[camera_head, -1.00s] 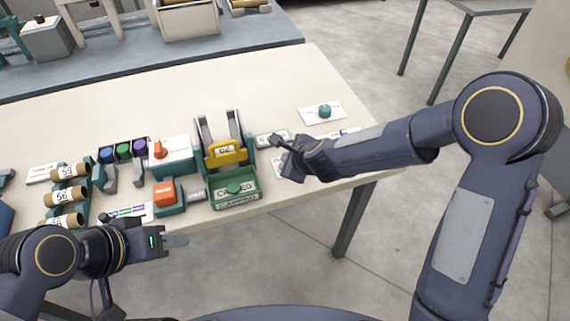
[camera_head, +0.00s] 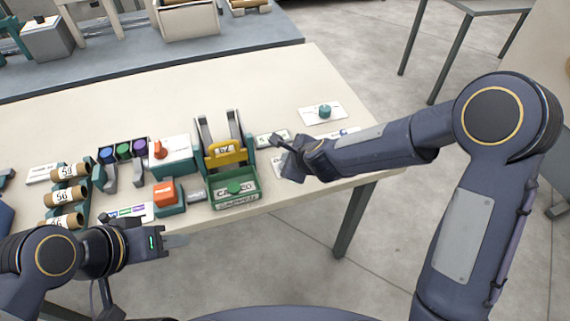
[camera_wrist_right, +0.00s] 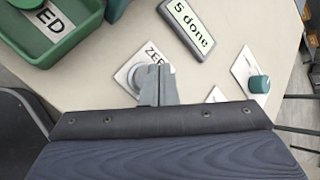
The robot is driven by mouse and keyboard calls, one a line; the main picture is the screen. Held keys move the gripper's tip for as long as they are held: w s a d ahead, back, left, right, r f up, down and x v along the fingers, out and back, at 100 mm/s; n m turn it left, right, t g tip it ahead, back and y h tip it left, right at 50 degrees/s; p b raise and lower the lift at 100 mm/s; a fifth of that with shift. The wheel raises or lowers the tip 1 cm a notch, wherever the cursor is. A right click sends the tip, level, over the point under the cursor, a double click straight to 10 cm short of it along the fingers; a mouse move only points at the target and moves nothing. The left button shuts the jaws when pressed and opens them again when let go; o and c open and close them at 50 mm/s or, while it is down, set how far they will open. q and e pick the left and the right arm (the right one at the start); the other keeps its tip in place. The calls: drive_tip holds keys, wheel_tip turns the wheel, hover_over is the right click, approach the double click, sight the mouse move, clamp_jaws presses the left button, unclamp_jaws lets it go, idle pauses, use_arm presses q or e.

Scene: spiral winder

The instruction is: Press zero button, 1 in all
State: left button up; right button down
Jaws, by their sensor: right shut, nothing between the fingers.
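The zero button is a grey round knob (camera_wrist_right: 139,78) on a white plate (camera_wrist_right: 151,50) lettered "ZE…" in the right wrist view. My right gripper (camera_wrist_right: 158,88) is shut and empty. Its fingers overlap the button and part of the plate in that view; I cannot tell whether they touch it. In the head view the right gripper (camera_head: 278,143) is over the table's right part and hides most of the plate. My left gripper (camera_head: 176,241) is off the table's front edge, away from the button; its finger gap is unclear.
A "5 done" display (camera_wrist_right: 188,28) lies beside the zero plate. A green box (camera_head: 236,188) stands to the left. A teal knob (camera_head: 324,111) on a white card is at the back right. The table's back is clear.

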drive_tip(key=shift+f, duration=0.1)
drive_tip(key=shift+f+b, duration=0.35)
drive_tip(key=shift+b, duration=0.15)
drive_tip(key=shift+f+b, duration=0.45)
idle(0.6)
drive_tip(key=shift+r, duration=0.15)
drive_tip(key=shift+r+p, duration=0.7)
drive_tip(key=shift+p, duration=0.1)
wheel_tip(320, 180, up, 5)
drive_tip(key=p, duration=0.4)
drive_tip(key=shift+r+p, duration=0.1)
drive_tip(key=shift+p, duration=0.3)
